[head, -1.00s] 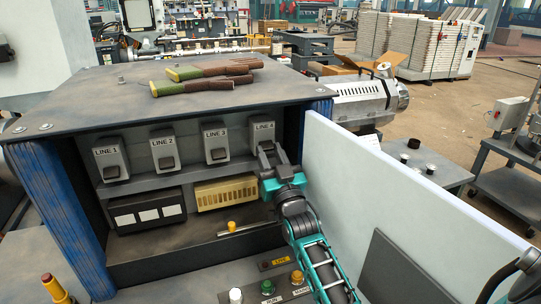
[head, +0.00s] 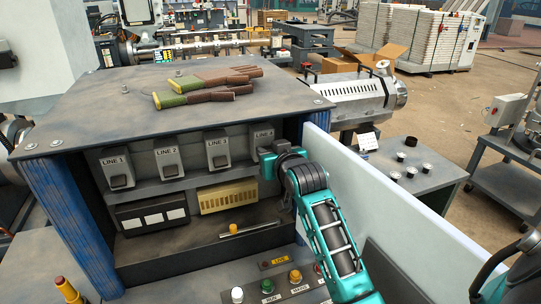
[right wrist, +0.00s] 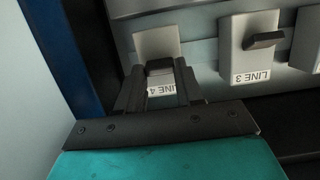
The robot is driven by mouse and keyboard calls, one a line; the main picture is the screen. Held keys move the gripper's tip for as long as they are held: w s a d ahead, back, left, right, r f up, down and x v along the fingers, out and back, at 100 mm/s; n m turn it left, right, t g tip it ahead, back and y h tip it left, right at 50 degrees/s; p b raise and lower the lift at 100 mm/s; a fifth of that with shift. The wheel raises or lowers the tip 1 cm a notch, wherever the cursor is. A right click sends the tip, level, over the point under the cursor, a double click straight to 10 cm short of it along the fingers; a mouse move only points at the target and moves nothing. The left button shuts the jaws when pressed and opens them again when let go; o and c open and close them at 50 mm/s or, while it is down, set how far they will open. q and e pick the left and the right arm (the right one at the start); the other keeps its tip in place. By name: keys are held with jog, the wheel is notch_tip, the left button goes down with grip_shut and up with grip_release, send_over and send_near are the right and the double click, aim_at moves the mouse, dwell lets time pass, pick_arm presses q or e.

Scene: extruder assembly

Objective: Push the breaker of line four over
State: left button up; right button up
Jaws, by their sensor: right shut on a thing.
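The line four breaker (head: 263,132) is a grey box at the right end of the row in the open cabinet. In the head view my right gripper (head: 266,160) covers its lower part and hides its lever. In the right wrist view the breaker (right wrist: 155,40) shows its pale face, the LINE 4 label and a short dark lever (right wrist: 159,66). My right gripper (right wrist: 158,78) is shut on that lever, with a finger on each side of it. My left gripper is not in view.
The line three breaker (head: 218,150) stands just left, its lever (right wrist: 265,40) sticking out in the wrist view. Breakers for lines two (head: 167,158) and one (head: 117,168) follow. A white panel (head: 370,195) stands close on the right. Gloves (head: 208,85) lie on top.

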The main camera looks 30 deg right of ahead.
jog(key=shift+w+d+r+g+y, duration=0.15)
jog(key=shift+r+g, duration=0.1)
jog(key=shift+g, duration=0.35)
jog(key=shift+w+a+r+g+y, duration=0.1)
jog(key=shift+r+g, duration=0.15)
jog(key=shift+g, duration=0.35)
jog(key=shift+w+d+r+g+y, duration=0.15)
jog(key=shift+r+g, duration=0.1)
jog(key=shift+g, duration=0.35)
jog(key=shift+a, duration=0.1)
jog(key=o, duration=1)
jog(key=shift+o, duration=0.2)
jog(key=shift+s, duration=0.1)
jog(key=v, duration=1.3)
